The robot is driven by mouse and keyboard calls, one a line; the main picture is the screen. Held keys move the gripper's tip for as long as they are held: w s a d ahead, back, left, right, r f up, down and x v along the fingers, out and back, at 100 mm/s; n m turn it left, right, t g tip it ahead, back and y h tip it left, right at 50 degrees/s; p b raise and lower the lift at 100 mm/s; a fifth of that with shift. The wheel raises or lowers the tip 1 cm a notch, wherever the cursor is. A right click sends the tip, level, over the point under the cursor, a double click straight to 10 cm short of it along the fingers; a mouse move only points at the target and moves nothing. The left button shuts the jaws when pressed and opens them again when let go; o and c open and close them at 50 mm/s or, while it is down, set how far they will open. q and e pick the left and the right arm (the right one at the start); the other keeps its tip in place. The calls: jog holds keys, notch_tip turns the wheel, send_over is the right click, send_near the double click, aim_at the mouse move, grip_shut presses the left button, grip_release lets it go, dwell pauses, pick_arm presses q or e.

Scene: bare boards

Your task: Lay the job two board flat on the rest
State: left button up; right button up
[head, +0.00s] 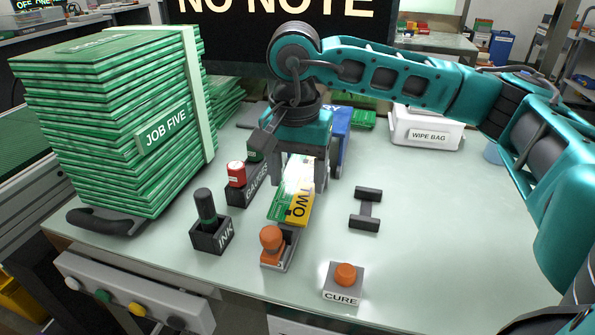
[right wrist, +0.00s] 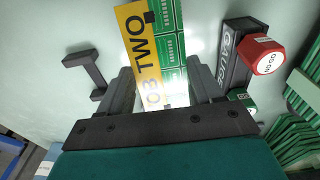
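The job two board (head: 293,207), yellow and green with TWO in black, lies between the fingers of my right gripper (head: 301,178). In the right wrist view the board (right wrist: 158,45) fills the gap between the fingertips (right wrist: 161,75), and both fingers appear to touch its long edges. Its near end is washed out by glare. I cannot tell whether it is clear of the table. The rest is probably the black H-shaped stand (head: 366,209), empty, to the right of the board; it also shows in the right wrist view (right wrist: 87,73). My left gripper is not in view.
An orange-handled stamp (head: 272,243) stands just in front of the board. Left are the INK pot (head: 211,233) and GAUGES block (head: 240,193). The CURE button (head: 344,282) is in front, the JOB FIVE stack (head: 115,125) far left. Table right of the stand is clear.

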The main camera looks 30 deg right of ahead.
jog(key=o, duration=0.5)
jog(key=shift+o, duration=0.2)
jog(key=shift+r, duration=0.1)
notch_tip(320, 180, up, 13)
jog(key=p, duration=0.3)
jog(key=shift+s+a, duration=0.3)
